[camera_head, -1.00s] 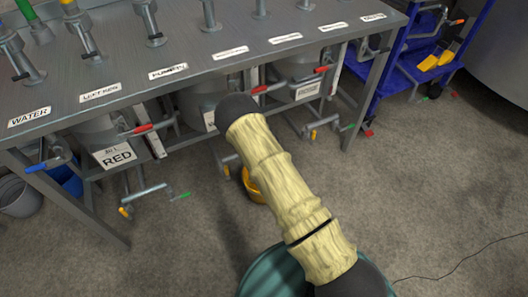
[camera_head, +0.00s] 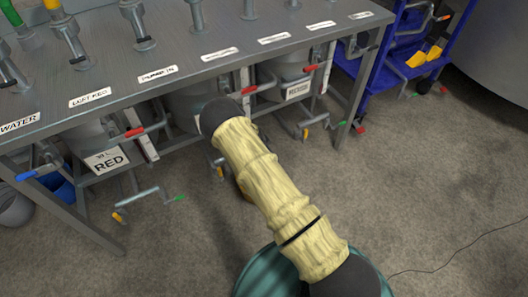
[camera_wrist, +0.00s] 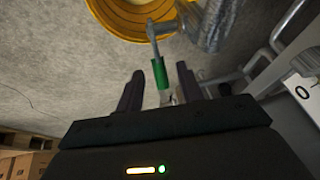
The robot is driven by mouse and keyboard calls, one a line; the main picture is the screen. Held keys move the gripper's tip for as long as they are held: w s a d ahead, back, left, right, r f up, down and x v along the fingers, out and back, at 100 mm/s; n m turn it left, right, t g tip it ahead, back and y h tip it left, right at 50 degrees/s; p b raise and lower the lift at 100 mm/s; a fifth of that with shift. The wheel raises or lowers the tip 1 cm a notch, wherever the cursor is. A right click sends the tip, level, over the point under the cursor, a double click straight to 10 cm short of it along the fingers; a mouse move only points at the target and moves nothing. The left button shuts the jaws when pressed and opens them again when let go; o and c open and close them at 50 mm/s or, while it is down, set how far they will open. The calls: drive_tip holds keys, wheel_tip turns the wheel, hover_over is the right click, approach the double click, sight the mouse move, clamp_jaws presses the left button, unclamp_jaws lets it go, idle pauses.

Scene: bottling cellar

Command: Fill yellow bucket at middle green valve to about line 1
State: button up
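In the wrist view my gripper (camera_wrist: 158,86) is open, with its two dark fingers well apart. A green valve handle (camera_wrist: 160,72) on a grey metal lever lies between and just beyond the fingertips, apparently touching neither. The yellow bucket (camera_wrist: 120,22) stands on the floor beyond the handle, partly cut off by the top edge of the view. Grey pipework of the valve (camera_wrist: 212,25) reaches over the bucket's right side. In the head view my arm hides the gripper, this green valve and nearly all of the bucket. The water level and line 1 cannot be made out.
A long metal bench (camera_head: 150,87) with labelled pipes and tanks beneath stands behind my arm. Other green handles show left (camera_head: 180,198) and right. Red (camera_head: 135,132) and blue levers stick out under the bench. A blue cart (camera_head: 398,50) stands at right.

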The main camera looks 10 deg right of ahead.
drive_tip(key=p+v, duration=0.6)
drive_tip(key=v, duration=1.1)
drive_tip(key=shift+r, duration=0.2)
drive_tip(key=shift+a, duration=0.1)
drive_tip(key=s+d+r+n+y, duration=0.1)
drive_tip(key=s+d+r+n, duration=0.2)
drive_tip(key=s+r, duration=0.4)
drive_tip(key=s+d+r+n+y, duration=0.1)
drive_tip(key=s+d+r+n, duration=0.2)
drive_tip(key=s+r+n, duration=0.2)
drive_tip(key=s+d+r+n+g+y, duration=0.1)
drive_tip(key=s+d+r+n, duration=0.2)
drive_tip(key=s+r, duration=0.7)
drive_tip(key=shift+s+r+n, duration=0.4)
drive_tip(key=shift+s+n, duration=0.4)
drive_tip(key=shift+s, duration=0.25)
drive_tip(key=shift+w, duration=0.1)
